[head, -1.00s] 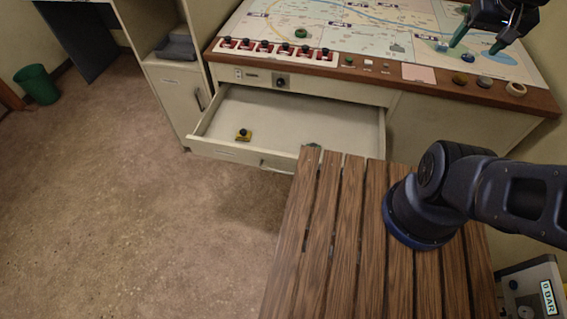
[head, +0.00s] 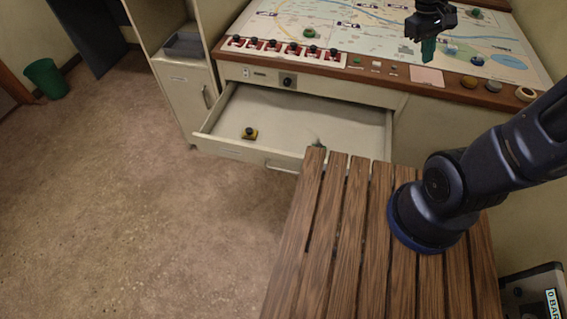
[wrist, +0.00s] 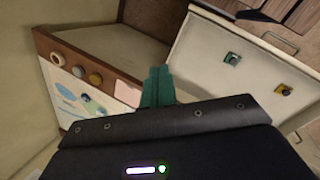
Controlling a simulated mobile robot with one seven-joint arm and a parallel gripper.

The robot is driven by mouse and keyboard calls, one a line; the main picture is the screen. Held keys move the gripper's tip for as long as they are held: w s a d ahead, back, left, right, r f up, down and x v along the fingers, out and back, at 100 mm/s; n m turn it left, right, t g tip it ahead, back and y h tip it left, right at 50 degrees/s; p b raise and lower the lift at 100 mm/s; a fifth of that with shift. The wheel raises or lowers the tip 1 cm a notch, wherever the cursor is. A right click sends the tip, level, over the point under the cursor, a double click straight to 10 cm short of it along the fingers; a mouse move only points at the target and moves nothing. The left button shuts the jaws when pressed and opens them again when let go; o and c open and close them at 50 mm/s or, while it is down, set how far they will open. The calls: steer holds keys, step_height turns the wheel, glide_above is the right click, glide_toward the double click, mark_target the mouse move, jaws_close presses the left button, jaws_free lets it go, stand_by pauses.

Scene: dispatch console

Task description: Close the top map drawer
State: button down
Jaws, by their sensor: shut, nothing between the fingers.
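The top map drawer (head: 235,151) stands pulled out below the map console in the head view, its pale front and handle (head: 283,166) facing me. It also shows at the right in the wrist view (wrist: 203,65). A yellow-and-black item (head: 250,134) lies inside it, and a small green item (head: 317,144) is near its front right. My gripper (head: 428,50) is above the right part of the console, behind and above the drawer, touching nothing I can see. Its green fingers (wrist: 157,84) are together and empty in the wrist view.
A slatted wooden surface (head: 345,230) stands close to the drawer's front right corner. The console's wooden edge (head: 400,80) carries buttons, switches and a tape roll (head: 525,94). Open floor (head: 150,200) lies in front and to the left.

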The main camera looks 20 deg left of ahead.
steer(key=w+a+f+n+h, duration=0.2)
steer(key=a+f+n+h, duration=0.15)
steer(key=a+f, duration=0.35)
steer(key=n+t, duration=1.4)
steer(key=n, duration=0.4)
glide_above(286, 156)
steer(key=s+d, duration=0.1)
steer(key=s, duration=0.4)
step_height(286, 156, down, 26)
steer(key=s+a+f+n+t+y, duration=0.1)
steer(key=s+f+n+t+y, duration=0.3)
steer(key=s+f+n+y, duration=0.6)
steer(key=w+f+h, duration=0.1)
steer(key=w, duration=0.3)
steer(key=w+f+m, duration=0.1)
steer(key=w, duration=0.3)
steer(key=w+f+m+h, duration=0.1)
steer(key=w, duration=0.2)
steer(key=shift+w+h, duration=0.35)
steer(key=shift+w, duration=0.05)
